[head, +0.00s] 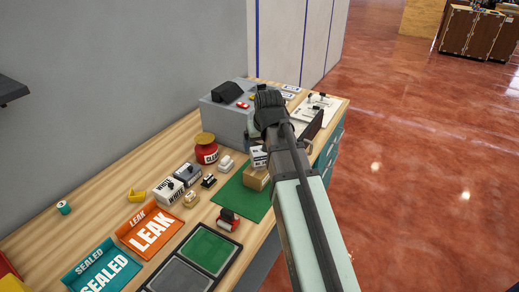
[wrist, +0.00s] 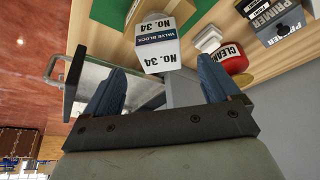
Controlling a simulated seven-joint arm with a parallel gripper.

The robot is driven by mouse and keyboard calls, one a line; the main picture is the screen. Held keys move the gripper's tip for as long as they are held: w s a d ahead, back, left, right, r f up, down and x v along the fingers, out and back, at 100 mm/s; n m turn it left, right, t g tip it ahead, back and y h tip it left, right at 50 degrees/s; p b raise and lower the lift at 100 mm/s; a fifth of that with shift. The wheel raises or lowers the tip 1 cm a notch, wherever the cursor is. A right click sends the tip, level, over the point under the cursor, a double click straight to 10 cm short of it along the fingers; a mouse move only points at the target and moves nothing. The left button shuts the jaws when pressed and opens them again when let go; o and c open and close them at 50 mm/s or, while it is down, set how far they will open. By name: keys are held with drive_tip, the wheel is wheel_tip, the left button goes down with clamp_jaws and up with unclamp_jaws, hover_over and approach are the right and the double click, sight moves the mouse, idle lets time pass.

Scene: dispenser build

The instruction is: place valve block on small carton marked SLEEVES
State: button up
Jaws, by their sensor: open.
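The valve block (wrist: 157,42) is white with a dark label band and "NO. 34" lettering. In the wrist view it sits just beyond my fingertips. My gripper (wrist: 160,66) is open, its two blue-grey fingers wide apart, with nothing held. In the head view the valve block (head: 258,154) shows beside my arm, appearing to rest on a small brown carton (head: 256,179). No SLEEVES marking is readable on that carton, and my arm covers part of that area. My fingertips are hidden in the head view.
A red glue pot (head: 206,152), a white block (head: 169,190) and small stamps crowd the bench left of the carton. A green mat (head: 238,203) lies in front. A grey box (head: 226,112) stands behind. LEAK (head: 149,230) and SEALED (head: 104,268) trays lie at front left.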

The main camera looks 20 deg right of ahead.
drive_tip(key=shift+v, duration=2.05)
